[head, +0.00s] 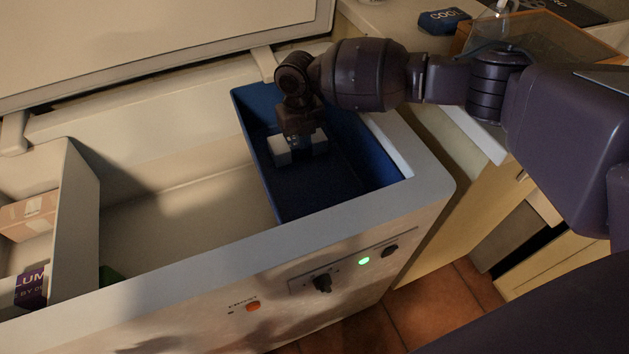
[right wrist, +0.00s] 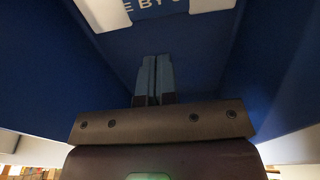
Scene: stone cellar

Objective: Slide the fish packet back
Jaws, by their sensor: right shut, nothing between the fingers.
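A white packet with a blue band (head: 281,150), which I take as the fish packet, lies in the blue bin (head: 345,185), at its back half. Its middle is hidden behind my right gripper (head: 296,140), which points down over it. In the right wrist view the packet (right wrist: 158,10) shows at the top edge with part of a line of print, "E BY". There my right gripper's fingers (right wrist: 153,82) are together with nothing between them. Whether they touch the packet I cannot tell. My left gripper is not in view.
The bin stands at the right end of an open chest freezer (head: 190,208), whose raised lid (head: 130,45) is behind. A white divider (head: 75,205) with boxes is at left. The freezer's middle is mostly empty. A counter with a blue box (head: 444,20) is at back right.

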